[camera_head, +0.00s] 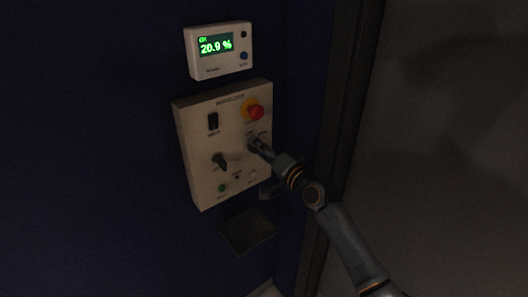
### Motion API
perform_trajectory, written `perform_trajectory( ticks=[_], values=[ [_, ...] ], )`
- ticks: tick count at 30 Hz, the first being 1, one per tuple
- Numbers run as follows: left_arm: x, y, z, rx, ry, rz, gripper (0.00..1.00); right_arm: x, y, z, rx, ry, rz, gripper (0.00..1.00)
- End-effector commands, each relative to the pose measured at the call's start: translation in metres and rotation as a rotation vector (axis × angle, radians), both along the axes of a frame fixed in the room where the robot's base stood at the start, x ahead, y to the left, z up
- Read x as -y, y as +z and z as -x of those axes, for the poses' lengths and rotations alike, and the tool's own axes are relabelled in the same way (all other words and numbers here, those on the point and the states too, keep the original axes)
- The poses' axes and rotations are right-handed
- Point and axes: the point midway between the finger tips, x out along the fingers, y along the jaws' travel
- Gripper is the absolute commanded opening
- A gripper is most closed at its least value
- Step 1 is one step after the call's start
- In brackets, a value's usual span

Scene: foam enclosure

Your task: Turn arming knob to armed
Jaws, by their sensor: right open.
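A pale control panel (190,140) is mounted on the dark blue wall. A black rotary knob (220,160) sits at its lower left middle, its handle tilted; its label is too small to read. My right gripper (254,142) is at the panel's right side, below the red mushroom button (256,113) and to the right of the black knob. The gripper is open and covers part of the panel face, with a small printed label partly showing there. I cannot tell whether it touches anything or which control is the arming knob. My left gripper is out of view.
A black switch (213,121) is at the panel's upper left, and a green button (222,188) at the lower left. A white meter (220,68) reading 20.9 % hangs above. A dark tray-like plate (246,232) is below. A dark frame (340,130) stands right.

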Motion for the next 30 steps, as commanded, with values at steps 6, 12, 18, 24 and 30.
perform_trajectory(
  ticks=[6, 12, 18, 24, 30],
  values=[
    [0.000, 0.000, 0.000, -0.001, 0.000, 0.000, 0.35, 0.012, -0.001, 0.015, 0.001, -0.002, 0.001, 0.56],
    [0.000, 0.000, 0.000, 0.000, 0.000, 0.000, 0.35, 0.036, -0.002, 0.048, -0.001, -0.001, 0.002, 0.56],
    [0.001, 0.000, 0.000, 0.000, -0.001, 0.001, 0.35, 0.058, -0.002, 0.079, -0.003, -0.001, 0.002, 0.56],
    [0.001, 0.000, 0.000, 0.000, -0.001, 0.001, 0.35, 0.070, -0.001, 0.095, -0.001, -0.001, 0.001, 0.56],
    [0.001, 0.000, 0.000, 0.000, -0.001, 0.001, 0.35, 0.071, -0.001, 0.097, -0.001, 0.000, 0.000, 0.56]
  ],
)
